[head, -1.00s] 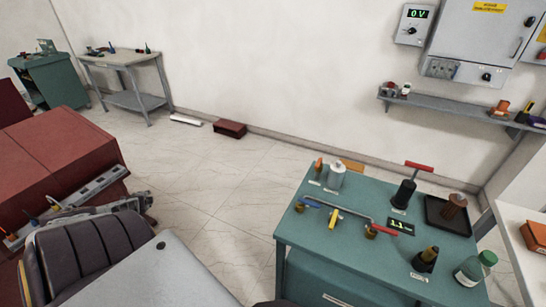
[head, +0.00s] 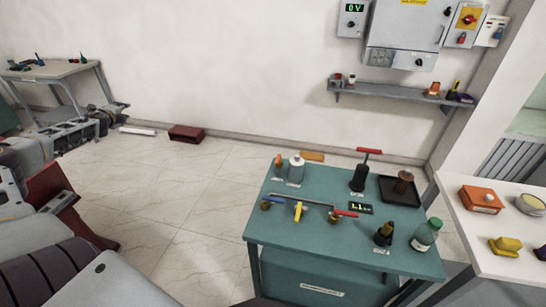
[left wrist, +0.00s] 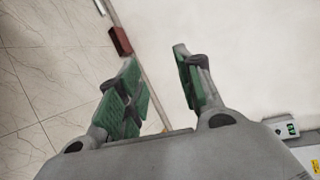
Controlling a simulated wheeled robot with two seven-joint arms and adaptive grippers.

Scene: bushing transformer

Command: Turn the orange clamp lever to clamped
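My left gripper (head: 118,108) is at the left of the head view, well away from the cart and in front of the wall. In the left wrist view its two green-padded fingers (left wrist: 160,88) are spread apart with nothing between them. My right gripper does not show.
A white table (head: 475,225) stands to the right.

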